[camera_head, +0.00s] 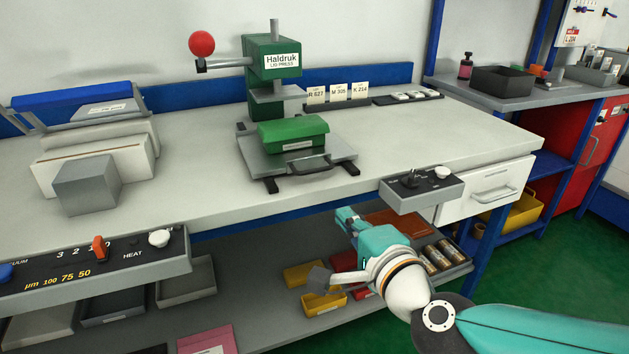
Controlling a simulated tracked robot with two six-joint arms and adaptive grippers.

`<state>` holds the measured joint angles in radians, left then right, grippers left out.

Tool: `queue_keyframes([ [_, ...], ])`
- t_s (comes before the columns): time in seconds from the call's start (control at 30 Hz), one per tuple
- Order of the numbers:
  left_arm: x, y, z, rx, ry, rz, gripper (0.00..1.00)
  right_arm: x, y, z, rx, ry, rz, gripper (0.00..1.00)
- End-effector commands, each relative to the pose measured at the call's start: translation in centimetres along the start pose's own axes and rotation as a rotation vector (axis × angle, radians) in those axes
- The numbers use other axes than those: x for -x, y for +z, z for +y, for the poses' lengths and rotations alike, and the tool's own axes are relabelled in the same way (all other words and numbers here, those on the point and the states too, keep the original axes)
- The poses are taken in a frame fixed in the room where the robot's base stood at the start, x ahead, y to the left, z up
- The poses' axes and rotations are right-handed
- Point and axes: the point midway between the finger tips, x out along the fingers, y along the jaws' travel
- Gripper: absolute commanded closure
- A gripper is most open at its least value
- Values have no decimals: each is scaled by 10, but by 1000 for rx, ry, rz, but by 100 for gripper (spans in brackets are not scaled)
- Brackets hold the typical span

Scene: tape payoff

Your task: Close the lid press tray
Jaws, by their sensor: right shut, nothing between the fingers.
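The green lid press (272,62), labelled Haldruk, stands at the back of the bench with a red ball on its lever (202,43). Its grey tray (262,165) sits out in front of the column on dark rails, with a green block (293,132) on it. The tray's handle (312,165) faces the bench's front edge. My right gripper (346,216) is shut and empty, in front of the bench edge and lower right of the handle, apart from the tray. My left gripper is not in view.
A control box (422,190) juts from the bench edge, right of the tray. A larger control panel (95,262) is at the front left. A grey block (87,185) stands on the left. Yellow bins (305,272) sit on the shelf below. The bench top right of the press is mostly clear.

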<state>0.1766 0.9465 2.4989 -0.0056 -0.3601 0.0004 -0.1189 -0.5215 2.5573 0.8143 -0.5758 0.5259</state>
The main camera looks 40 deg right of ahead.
Motion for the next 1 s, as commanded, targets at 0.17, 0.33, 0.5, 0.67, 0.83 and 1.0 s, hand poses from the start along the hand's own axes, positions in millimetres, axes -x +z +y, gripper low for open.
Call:
queue_keyframes([
  [0.17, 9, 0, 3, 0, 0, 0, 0, -10, -1, -2, 3, 4, 5, 100],
  [0.33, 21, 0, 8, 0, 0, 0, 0, -27, 0, -2, 4, 9, 2, 100],
  [0.5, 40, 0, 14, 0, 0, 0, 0, -50, 0, -3, 5, 10, -1, 100],
  [0.67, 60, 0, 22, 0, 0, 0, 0, -69, 0, -4, 5, 9, 1, 100],
  [0.83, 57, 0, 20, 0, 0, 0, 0, -100, 1, 2, 2, 3, -3, 100],
  [1.0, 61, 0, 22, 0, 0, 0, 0, -124, 2, -8, 2, 1, -4, 100],
])
